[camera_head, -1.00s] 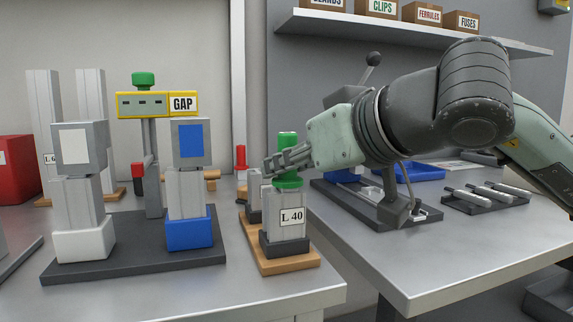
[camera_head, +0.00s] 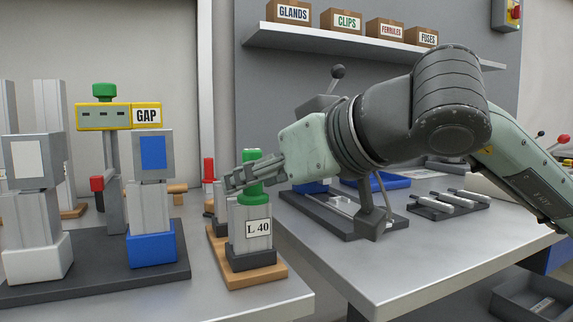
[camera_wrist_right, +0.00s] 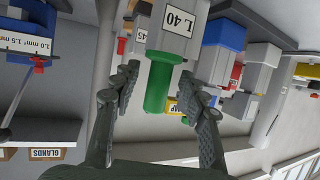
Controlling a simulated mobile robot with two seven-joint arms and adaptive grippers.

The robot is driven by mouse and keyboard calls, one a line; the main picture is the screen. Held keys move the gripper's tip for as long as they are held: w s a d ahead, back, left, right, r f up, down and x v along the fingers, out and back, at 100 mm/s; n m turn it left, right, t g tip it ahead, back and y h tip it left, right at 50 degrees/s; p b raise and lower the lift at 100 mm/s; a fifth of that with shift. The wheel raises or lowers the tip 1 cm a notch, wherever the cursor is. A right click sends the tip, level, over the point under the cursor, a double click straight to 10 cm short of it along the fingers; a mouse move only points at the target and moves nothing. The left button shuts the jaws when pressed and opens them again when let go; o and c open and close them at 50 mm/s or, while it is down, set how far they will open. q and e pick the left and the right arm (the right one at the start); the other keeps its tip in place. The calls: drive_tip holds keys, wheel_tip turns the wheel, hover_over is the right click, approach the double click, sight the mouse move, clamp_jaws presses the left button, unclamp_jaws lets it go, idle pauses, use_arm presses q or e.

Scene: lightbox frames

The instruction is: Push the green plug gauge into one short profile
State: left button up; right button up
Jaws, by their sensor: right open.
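The green plug gauge (camera_head: 252,187) stands upright on top of the short profile labelled L 40 (camera_head: 251,222). Its wide collar is at the profile's top end, with no clear gap. My right gripper (camera_head: 240,178) is at the gauge's handle, its fingers crossing in front of the gauge. In the wrist view the right gripper (camera_wrist_right: 156,76) is open, one finger each side of the green gauge (camera_wrist_right: 158,88), with space between fingers and gauge. The L 40 profile (camera_wrist_right: 176,25) also shows there. Whatever part of the gauge is inside the profile is hidden.
The L 40 profile stands on a wooden block (camera_head: 262,277) near the table's front edge. Other short profiles and a red gauge (camera_head: 208,168) stand behind it. The yellow GAP fixture (camera_head: 104,116) is left. A second bench (camera_head: 410,265) lies right, across a gap.

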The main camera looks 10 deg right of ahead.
drive_tip(key=v, duration=1)
drive_tip(key=shift+s, duration=0.15)
drive_tip(key=shift+d+r, duration=0.1)
drive_tip(key=shift+r, duration=0.05)
